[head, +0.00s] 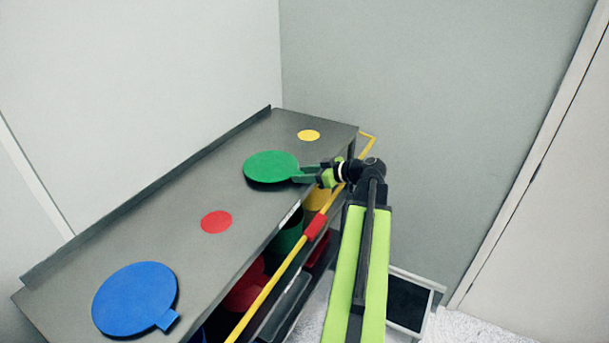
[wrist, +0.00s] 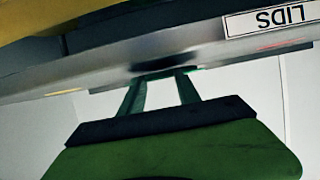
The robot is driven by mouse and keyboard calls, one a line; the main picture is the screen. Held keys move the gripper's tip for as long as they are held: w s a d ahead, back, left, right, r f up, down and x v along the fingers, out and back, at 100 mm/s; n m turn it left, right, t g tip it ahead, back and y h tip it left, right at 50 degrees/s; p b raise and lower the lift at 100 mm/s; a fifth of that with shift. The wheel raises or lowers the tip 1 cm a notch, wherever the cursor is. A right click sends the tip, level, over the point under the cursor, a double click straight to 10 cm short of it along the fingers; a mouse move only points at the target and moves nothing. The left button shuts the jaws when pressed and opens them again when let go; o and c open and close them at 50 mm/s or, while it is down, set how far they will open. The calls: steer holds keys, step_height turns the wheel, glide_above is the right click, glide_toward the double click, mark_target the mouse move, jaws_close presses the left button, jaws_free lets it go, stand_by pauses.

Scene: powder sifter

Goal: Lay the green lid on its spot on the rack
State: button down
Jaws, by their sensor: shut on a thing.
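The green lid (head: 270,166) is a flat round disc with a tab, over the grey rack top (head: 180,215) in the head view. My gripper (head: 303,174) is shut on the lid's tab, reaching in from the right. The lid lies about level, with a dark shadow along its lower edge; whether it touches the rack I cannot tell. No green spot shows; anything under the lid is hidden. In the wrist view my gripper's fingers (wrist: 160,80) reach toward the rack edge, and the lid is hard to make out.
A blue lid (head: 135,298) lies on the near end. A red spot (head: 216,221) and a yellow spot (head: 309,135) are bare. A yellow rail (head: 268,288) runs along the front, above coloured bins. A "LIDS" label (wrist: 268,18) shows upside down. A wall stands behind.

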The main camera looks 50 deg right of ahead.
steer(key=shift+f, duration=0.3)
steer(key=c, duration=0.8)
jaws_free()
steer(key=shift+o, duration=0.2)
steer(key=p+v, duration=0.6)
steer(key=v, duration=1.1)
steer(key=shift+s+r, duration=0.15)
